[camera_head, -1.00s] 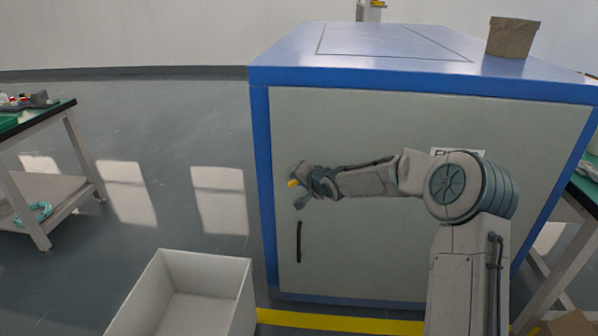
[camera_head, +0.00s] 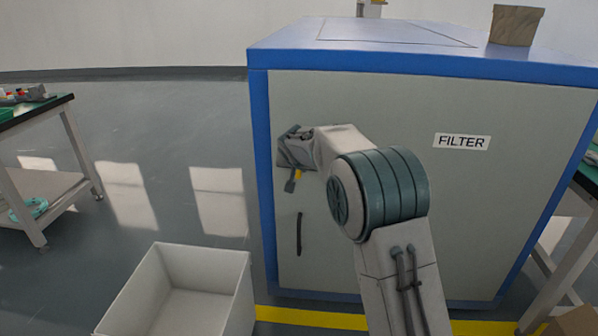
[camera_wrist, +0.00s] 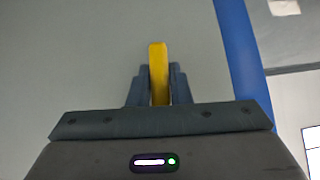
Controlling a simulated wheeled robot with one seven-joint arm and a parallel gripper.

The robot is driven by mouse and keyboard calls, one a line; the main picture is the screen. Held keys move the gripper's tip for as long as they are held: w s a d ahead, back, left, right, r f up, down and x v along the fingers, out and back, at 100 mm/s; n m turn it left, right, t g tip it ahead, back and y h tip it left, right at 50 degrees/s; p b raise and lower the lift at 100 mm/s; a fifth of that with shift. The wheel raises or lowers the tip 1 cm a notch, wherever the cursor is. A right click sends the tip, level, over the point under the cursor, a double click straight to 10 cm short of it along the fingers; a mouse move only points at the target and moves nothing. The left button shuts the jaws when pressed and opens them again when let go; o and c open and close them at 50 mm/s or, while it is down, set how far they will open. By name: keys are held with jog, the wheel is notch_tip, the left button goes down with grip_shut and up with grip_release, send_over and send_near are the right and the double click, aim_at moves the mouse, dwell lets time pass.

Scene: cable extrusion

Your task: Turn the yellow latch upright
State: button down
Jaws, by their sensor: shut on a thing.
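The yellow latch (camera_head: 298,175) is on the pale door of the blue-framed filter cabinet, near the door's left side. In the head view only a small part of it shows below my gripper (camera_head: 293,165), so its exact angle is hard to tell there. In the wrist view the yellow latch (camera_wrist: 158,60) stands between the two dark fingers of my gripper (camera_wrist: 159,84), lined up with them. The fingers are shut on it, and its end sticks out past the fingertips.
A black door handle (camera_head: 299,234) is below the latch. A "FILTER" label (camera_head: 462,142) is on the door's right. A white open bin (camera_head: 120,290) stands on the floor at front left. A workbench (camera_head: 35,108) is at far left.

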jog(key=shift+f+h, duration=0.1)
jog(key=shift+h, duration=0.3)
jog(key=shift+n, duration=0.3)
jog(key=c, duration=1.4)
grip_release()
jog(key=shift+o, duration=0.2)
jog(key=p+v, duration=0.1)
jog(key=v, duration=1.3)
jog(key=shift+w, duration=0.1)
